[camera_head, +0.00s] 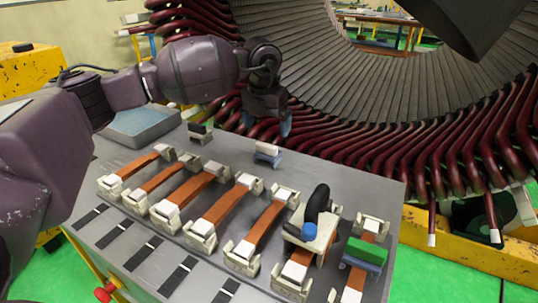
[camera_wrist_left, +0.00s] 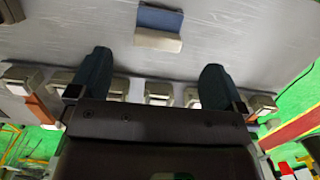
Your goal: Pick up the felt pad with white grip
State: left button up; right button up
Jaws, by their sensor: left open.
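The felt pad with white grip (camera_head: 267,150) stands on the grey table near its back edge, with a white upper part on a blue pad. It also shows at the top of the left wrist view (camera_wrist_left: 158,26), free on the table. My left gripper (camera_head: 284,124) hangs above the table, a little above and to the right of the pad in the head view. In the left wrist view its two fingers (camera_wrist_left: 155,78) are spread apart with nothing held between them. The pad lies ahead of the fingertips, not between them. My right gripper is not visible.
Several copper-coloured bars in white holders (camera_head: 217,208) cross the table. A black-topped pad (camera_head: 200,132) stands left of the white-grip pad. A green-topped blue pad (camera_head: 366,252) and a tool with a black handle (camera_head: 318,204) sit on the right. The stator (camera_head: 375,90) rises behind.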

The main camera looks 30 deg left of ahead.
aim_at(268, 149)
pick_arm(q)
jog(key=f, duration=0.3)
jog(key=shift+w+f+b, duration=0.3)
jog(key=f, duration=0.2)
jog(key=f+b, duration=0.1)
jog(key=f, duration=0.1)
jog(key=shift+w+a+f, duration=0.1)
jog(key=shift+w+f, duration=0.1)
jog(key=shift+f, duration=0.45)
jog(key=shift+w, duration=0.1)
jog(key=shift+r, duration=0.2)
jog(key=shift+c, duration=0.2)
jog(key=c, duration=0.9)
jog(key=shift+c, duration=0.4)
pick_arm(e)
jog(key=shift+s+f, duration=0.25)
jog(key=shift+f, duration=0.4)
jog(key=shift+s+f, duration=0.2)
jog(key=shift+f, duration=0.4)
